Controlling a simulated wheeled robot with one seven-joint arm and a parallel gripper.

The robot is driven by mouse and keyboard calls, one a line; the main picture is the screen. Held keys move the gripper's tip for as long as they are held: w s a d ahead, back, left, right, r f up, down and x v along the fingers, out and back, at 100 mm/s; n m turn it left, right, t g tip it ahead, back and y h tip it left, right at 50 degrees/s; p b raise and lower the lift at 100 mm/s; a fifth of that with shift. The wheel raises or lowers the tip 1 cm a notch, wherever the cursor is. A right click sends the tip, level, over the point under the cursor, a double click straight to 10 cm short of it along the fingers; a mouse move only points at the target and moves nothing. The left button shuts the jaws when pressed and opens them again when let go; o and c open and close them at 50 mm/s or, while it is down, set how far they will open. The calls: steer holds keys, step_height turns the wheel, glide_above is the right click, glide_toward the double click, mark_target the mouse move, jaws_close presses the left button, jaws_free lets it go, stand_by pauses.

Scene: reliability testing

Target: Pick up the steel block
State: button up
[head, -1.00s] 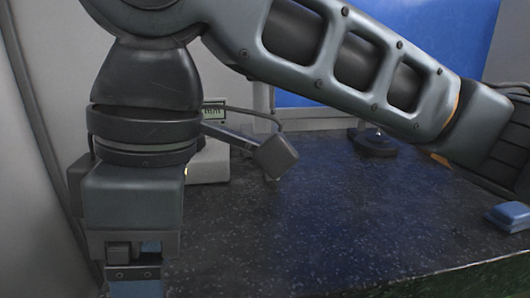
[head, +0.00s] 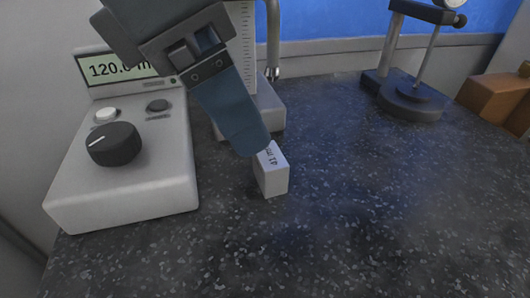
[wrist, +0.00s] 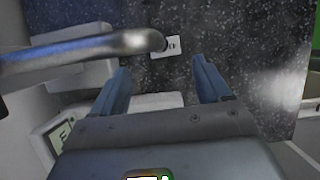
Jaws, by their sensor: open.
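The steel block (head: 272,178) is a small light grey block with a "41 mm" label, standing on the dark speckled worktop. My gripper (head: 247,138) reaches down from the upper left in the head view, its blue fingertip overlapping the block's top left edge; I cannot tell whether they touch. The far finger is hidden there. In the wrist view my gripper (wrist: 163,72) is open, its two blue fingers apart with nothing between their pads. The block (wrist: 168,47) shows beyond the fingertips, roughly in line with the gap.
A grey instrument (head: 135,185) with a knob and display stands left of the block. A scaled column on a pale base (head: 268,112) and a metal rod (head: 273,40) are close behind it. A dial stand (head: 410,100) and brown box (head: 497,97) are farther right. The front right worktop is clear.

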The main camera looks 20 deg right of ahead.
mark_target(263, 156)
steer(key=x, duration=0.6)
steer(key=shift+s+f, duration=0.25)
steer(key=shift+s, duration=0.15)
steer(key=shift+c, duration=0.3)
jaws_close()
